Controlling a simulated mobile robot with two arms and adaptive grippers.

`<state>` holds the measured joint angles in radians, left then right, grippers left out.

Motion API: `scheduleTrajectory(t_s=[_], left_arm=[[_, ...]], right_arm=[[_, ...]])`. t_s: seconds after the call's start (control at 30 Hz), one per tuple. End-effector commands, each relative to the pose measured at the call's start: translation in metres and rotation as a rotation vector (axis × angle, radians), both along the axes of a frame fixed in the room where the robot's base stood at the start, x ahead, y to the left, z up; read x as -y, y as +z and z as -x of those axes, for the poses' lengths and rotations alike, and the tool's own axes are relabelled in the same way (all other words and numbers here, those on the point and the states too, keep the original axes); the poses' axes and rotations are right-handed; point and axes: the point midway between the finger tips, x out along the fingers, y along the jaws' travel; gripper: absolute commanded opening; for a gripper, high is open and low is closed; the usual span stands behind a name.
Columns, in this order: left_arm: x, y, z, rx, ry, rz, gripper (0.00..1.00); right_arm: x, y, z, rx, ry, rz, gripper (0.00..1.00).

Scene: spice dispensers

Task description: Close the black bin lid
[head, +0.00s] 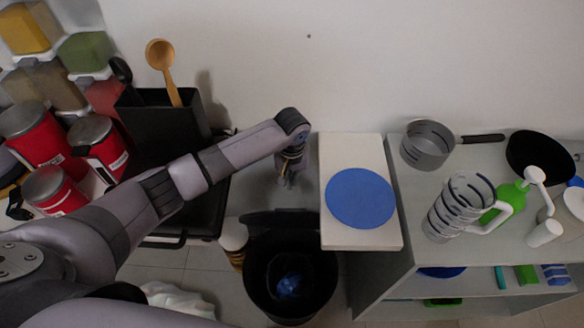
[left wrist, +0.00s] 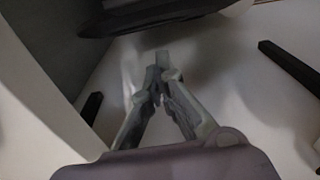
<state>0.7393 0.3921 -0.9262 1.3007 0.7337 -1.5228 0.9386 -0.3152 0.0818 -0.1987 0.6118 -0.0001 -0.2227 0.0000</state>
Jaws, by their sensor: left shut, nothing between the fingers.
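The black bin (head: 257,276) stands on the floor at the lower middle of the head view. Its top is open, and a blue item (head: 290,284) shows inside. The bin lid (head: 272,218) stands raised at the bin's back edge, seen nearly edge-on. My left gripper (head: 288,182) points down behind the lid, between it and the wall, apart from it in the picture. In the left wrist view the gripper (left wrist: 162,62) has its fingertips together with nothing between them. A dark curved edge crosses the top there; I cannot tell if it is lid or bin.
A white board with a blue disc (head: 360,198) lies right of my gripper on a counter edge. Pans, a striped jug (head: 460,205) and a green bottle stand further right. A black utensil holder (head: 165,130) and red cans are left. A white container (head: 234,234) is beside the bin.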

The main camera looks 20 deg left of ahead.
Motion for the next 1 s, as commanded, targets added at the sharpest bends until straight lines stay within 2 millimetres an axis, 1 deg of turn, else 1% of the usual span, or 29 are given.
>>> scheduleTrajectory(t_s=[0.03, 0.07, 0.13, 0.2, 0.3, 0.37, 0.5, 0.8, 1.0], left_arm=[[0.0, -0.011, 0.0, -0.003, 0.0, -0.002, 0.0], [-0.001, -0.016, -0.001, -0.002, 0.001, -0.001, 0.0], [0.002, -0.017, 0.01, 0.0, -0.003, -0.001, 0.0], [0.005, -0.02, 0.019, 0.0, -0.003, -0.001, 0.0], [0.007, -0.025, 0.029, 0.0, -0.002, -0.001, 0.0], [0.008, -0.026, 0.032, 0.001, 0.0, 0.0, 0.0], [0.01, -0.028, 0.035, 0.002, 0.0, 0.0, 0.0], [0.01, -0.029, 0.036, 0.002, 0.0, -0.001, 0.0], [0.006, -0.03, 0.042, 0.024, -0.001, -0.007, 0.0]], right_arm=[[0.0, 0.0, -0.001, 0.001, 0.0, 0.0, 0.95], [-0.001, 0.0, -0.002, 0.002, 0.0, 0.0, 0.95], [-0.001, 0.009, -0.005, 0.007, 0.0, -0.001, 0.95], [-0.002, 0.013, -0.012, 0.017, 0.0, -0.003, 0.95], [-0.003, 0.017, -0.023, 0.034, 0.0, -0.005, 0.95], [-0.004, 0.018, -0.026, 0.04, 0.0, -0.007, 0.95], [-0.006, 0.019, -0.025, 0.037, 0.001, -0.008, 0.95], [-0.005, 0.018, -0.019, 0.028, 0.001, -0.007, 0.95], [-0.006, 0.024, -0.017, 0.025, 0.001, -0.007, 0.95]])
